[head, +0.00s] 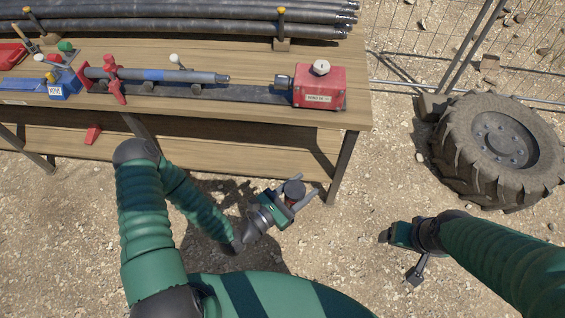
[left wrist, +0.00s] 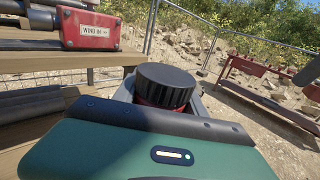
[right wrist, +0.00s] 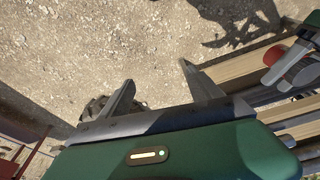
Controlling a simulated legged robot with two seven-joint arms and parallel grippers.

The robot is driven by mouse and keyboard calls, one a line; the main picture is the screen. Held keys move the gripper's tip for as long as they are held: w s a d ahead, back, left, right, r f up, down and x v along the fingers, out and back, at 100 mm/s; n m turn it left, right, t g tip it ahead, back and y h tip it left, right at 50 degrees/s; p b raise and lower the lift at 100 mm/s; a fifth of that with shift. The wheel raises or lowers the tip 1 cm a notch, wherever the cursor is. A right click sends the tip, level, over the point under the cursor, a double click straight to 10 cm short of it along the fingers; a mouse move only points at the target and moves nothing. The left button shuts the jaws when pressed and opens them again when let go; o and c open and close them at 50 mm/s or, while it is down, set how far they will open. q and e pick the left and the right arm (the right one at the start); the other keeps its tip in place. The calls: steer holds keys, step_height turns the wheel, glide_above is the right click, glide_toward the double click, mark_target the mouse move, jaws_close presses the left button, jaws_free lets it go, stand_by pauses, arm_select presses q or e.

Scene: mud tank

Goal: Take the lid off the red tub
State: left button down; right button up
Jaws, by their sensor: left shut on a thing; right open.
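My left gripper (head: 293,190) is shut on the red tub, in front of the workbench's right end. The tub's black ribbed lid (left wrist: 166,82) sits on top in the left wrist view, with a strip of the red tub (left wrist: 163,104) showing under it. The lid also shows as a dark disc in the head view (head: 294,189). Most of the tub is hidden by the gripper. My right gripper (head: 399,257) is to the right, apart from the tub. In the right wrist view its two fingers (right wrist: 157,85) stand wide apart with nothing between them.
The wooden workbench (head: 225,110) carries a red box (head: 328,92) with a white knob, a grey shaft with red clamps (head: 108,78), and several dark hoses (head: 180,28) behind. A large tyre (head: 497,150) lies at right. The gravel between my grippers is clear.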

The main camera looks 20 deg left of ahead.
steer(key=shift+c, duration=0.3)
step_height(320, 180, up, 4)
steer(key=m+g, duration=0.3)
steer(key=m, duration=0.3)
glide_above(301, 192)
steer(key=shift+s+d, duration=0.1)
steer(key=shift+d, duration=0.05)
steer(key=shift+a+m, duration=0.2)
steer(key=shift+m, duration=0.2)
step_height(301, 192, down, 7)
steer(key=shift+d+r, duration=0.1)
steer(key=shift+d, duration=0.05)
arm_select(q)
steer(key=d, duration=0.1)
steer(key=d+f+m+h, duration=0.1)
steer(key=s+g, duration=0.1)
steer(key=shift+d+f+m+h, duration=0.25)
steer(key=shift+d+m+h, duration=0.05)
steer(key=shift+d+h, duration=0.1)
arm_select(e)
steer(key=shift+f, duration=0.5)
arm_select(q)
steer(key=shift+s, duration=0.1)
